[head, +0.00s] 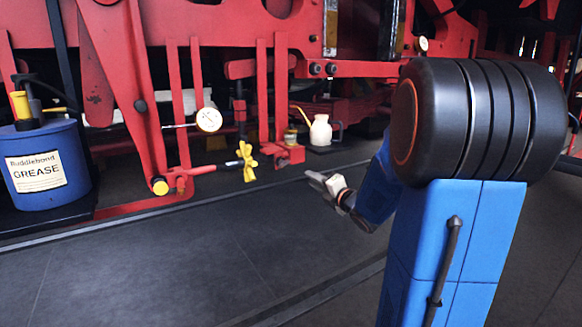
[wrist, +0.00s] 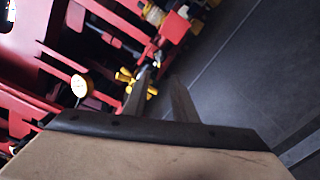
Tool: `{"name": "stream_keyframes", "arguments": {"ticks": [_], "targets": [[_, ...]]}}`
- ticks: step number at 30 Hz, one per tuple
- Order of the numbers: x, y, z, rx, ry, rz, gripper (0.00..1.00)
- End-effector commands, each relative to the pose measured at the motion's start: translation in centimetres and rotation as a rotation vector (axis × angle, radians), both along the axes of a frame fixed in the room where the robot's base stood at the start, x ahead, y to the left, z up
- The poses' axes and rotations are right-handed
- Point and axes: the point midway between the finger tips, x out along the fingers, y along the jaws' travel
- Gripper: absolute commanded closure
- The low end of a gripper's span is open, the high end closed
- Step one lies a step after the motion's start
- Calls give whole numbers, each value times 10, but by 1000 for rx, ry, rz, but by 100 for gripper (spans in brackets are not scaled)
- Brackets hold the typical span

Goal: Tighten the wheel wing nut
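In the wrist view the wing nut (wrist: 124,76) is ahead of my gripper, partly hidden behind the left finger. My gripper (head: 313,178) is to the right of the wing nut in the head view, apart from it and pointing toward it. In the wrist view the two fingers of my gripper (wrist: 163,82) stand apart with nothing seen between them.
A dial gauge (head: 209,120) is above left of the wing nut. A red bracket (head: 290,155) stands between wing nut and gripper in the head view. A cream oil can (head: 320,130) is behind. A blue grease bucket (head: 46,165) is far left. The floor in front is clear.

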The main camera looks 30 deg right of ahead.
Motion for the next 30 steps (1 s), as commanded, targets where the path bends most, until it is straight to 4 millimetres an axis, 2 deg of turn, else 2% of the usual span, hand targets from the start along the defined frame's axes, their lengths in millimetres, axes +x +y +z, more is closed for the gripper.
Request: {"name": "stream_keyframes", "arguments": {"ticks": [5, 24, 30], "targets": [[20, 2, 0, 1, 0, 2, 75], [132, 6, 0, 2, 1, 2, 75], [158, 6, 0, 2, 1, 0, 75]]}}
